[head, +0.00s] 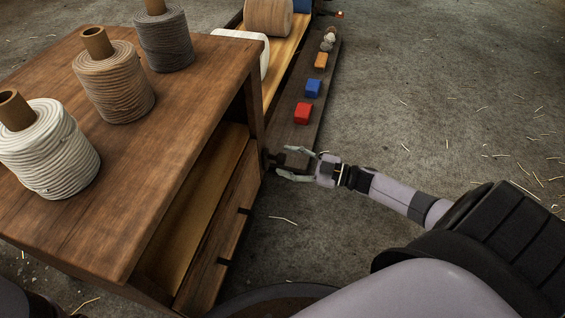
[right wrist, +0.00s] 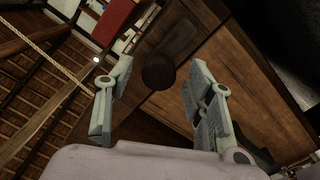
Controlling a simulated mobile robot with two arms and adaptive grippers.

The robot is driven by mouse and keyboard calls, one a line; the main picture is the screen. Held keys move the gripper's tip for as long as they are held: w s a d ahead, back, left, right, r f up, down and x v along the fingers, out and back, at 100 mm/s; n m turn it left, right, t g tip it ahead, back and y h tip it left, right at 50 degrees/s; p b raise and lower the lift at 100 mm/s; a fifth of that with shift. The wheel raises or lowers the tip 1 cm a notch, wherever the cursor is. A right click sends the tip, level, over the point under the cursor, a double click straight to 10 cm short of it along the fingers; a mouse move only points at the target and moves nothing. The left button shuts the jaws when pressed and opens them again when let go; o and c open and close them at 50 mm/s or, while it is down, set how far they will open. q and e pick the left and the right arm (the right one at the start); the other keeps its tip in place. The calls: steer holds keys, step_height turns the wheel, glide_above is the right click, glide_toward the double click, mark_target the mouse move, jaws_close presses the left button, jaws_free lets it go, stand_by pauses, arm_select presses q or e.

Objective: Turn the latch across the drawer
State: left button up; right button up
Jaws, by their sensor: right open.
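The wooden cabinet (head: 180,130) stands at the left in the head view. Its drawer (head: 228,228) has a wooden front with dark fittings, low on the side facing right. A small dark latch (head: 268,158) sits at the far end of that front. My right gripper (head: 283,163) is open, its fingers pointing at the latch, one on each side. In the right wrist view a dark round part (right wrist: 158,72), which looks like the latch's pivot, lies between the open fingertips. Contact cannot be told. My left gripper is not in view.
Spools of white (head: 50,150), tan (head: 115,85) and grey (head: 165,38) cord stand on the cabinet top. Behind it, a dark board (head: 318,100) carries red, blue and orange blocks near my right gripper. The concrete floor at the right is open, with scattered straw.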

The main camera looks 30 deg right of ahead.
steer(key=shift+b+x, duration=0.3)
steer(key=shift+x, duration=0.8)
steer(key=shift+c, duration=0.5)
